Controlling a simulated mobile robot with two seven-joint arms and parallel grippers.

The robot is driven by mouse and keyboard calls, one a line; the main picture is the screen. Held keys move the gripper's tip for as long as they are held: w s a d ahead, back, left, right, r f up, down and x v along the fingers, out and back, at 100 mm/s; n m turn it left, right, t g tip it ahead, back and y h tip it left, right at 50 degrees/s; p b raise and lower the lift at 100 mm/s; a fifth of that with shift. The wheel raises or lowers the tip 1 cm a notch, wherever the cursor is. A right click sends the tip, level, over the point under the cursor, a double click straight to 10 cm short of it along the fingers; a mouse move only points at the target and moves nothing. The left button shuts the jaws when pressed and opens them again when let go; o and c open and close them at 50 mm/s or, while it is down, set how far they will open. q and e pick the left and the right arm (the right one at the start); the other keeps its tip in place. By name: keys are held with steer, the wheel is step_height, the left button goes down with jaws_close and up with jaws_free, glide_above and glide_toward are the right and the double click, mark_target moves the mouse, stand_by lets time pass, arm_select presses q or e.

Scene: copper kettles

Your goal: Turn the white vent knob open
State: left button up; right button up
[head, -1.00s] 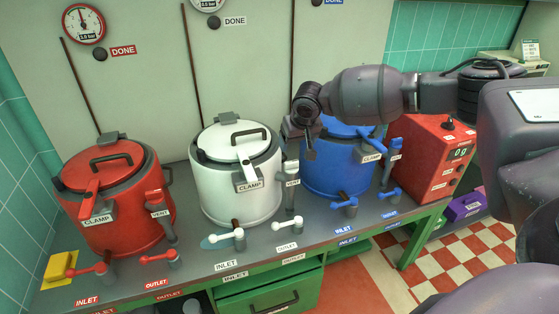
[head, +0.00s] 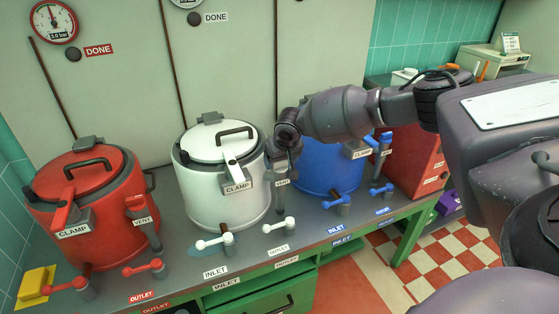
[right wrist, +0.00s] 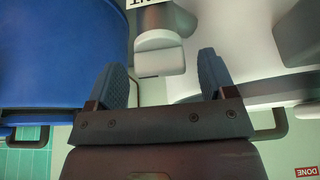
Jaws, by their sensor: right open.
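The white kettle (head: 215,195) stands on the counter between the red and blue kettles. Its vent post (head: 281,186), labelled VENT, stands at its right side. In the head view my right gripper (head: 284,152) is over the top of this post and hides the knob. In the right wrist view the pale vent knob (right wrist: 158,58) lies between the tips of my right gripper (right wrist: 161,66). The fingers are open, with a gap on each side of the knob. My left gripper is not in view.
The blue kettle (head: 325,175) stands close to the right of the post, and the red kettle (head: 100,195) is at the left. White inlet (head: 215,241) and outlet (head: 279,225) taps stand in front. A yellow block (head: 36,284) lies at the counter's left end.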

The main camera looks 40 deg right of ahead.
steer(key=shift+c, duration=0.4)
steer(key=c, duration=0.9)
steer(key=shift+o, duration=0.2)
